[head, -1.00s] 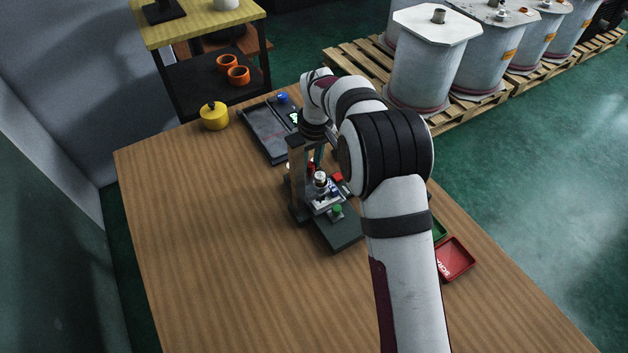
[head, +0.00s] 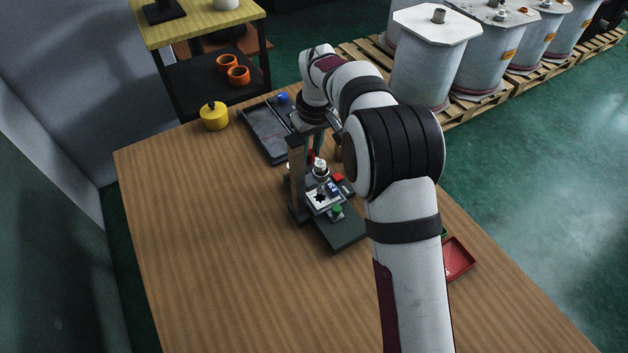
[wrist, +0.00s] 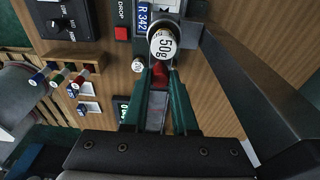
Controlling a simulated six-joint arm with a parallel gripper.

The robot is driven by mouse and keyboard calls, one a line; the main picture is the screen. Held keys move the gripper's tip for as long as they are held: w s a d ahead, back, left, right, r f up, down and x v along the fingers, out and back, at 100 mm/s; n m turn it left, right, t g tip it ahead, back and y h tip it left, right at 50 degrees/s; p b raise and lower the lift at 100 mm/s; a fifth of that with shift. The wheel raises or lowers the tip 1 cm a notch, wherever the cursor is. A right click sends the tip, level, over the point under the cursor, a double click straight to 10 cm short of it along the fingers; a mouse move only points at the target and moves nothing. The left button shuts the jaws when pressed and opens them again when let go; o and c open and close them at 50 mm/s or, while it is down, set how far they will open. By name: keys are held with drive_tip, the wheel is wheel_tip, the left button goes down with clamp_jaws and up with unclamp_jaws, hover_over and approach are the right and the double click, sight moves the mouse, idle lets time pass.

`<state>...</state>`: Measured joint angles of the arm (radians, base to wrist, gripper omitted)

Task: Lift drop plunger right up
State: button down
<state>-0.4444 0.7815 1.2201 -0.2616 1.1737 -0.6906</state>
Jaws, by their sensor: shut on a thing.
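The drop plunger shows as a pale cylinder (head: 320,168) above the tester's base in the head view. In the wrist view its round white top, marked 50g (wrist: 163,42), faces me. My gripper (wrist: 159,78) has its two teal fingers closed on a red part (wrist: 160,72) right beside that top, apparently the plunger's handle. In the head view my gripper (head: 317,150) is beside the dark upright post (head: 297,170), with the plunger raised clear above a white plate (head: 322,200) bearing a black mark. The plunger's lower end is hard to make out.
The tester's dark base (head: 345,235) has a green knob (head: 337,210). A red button (wrist: 122,33) sits next to the DROP label. A grey tray (head: 268,133), yellow pot (head: 214,116) and red bin (head: 458,258) stand around it. The left tabletop is clear.

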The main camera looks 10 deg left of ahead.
drive_tip(key=shift+r, duration=4.3)
drive_tip(key=c, duration=0.8)
unclamp_jaws()
drive_tip(key=shift+o, duration=0.2)
drive_tip(key=shift+r, duration=2.45)
drive_tip(key=s+d+r+m, duration=0.3)
drive_tip(key=s+d+m, duration=0.4)
drive_tip(key=s+d, duration=0.7)
drive_tip(key=s+d+f+m, duration=0.2)
drive_tip(key=s+f, duration=0.1)
drive_tip(key=s, duration=0.4)
drive_tip(key=s+d+f+m+g, duration=0.1)
drive_tip(key=s+d+f+m, duration=0.1)
drive_tip(key=s, duration=0.4)
drive_tip(key=s+d+f+m, duration=0.2)
drive_tip(key=s+f+m, duration=0.1)
drive_tip(key=s, duration=0.4)
drive_tip(key=shift+s+d+f+m+y, duration=0.2)
drive_tip(key=shift+s+f+m+y, duration=0.1)
drive_tip(key=shift+s+f, duration=0.05)
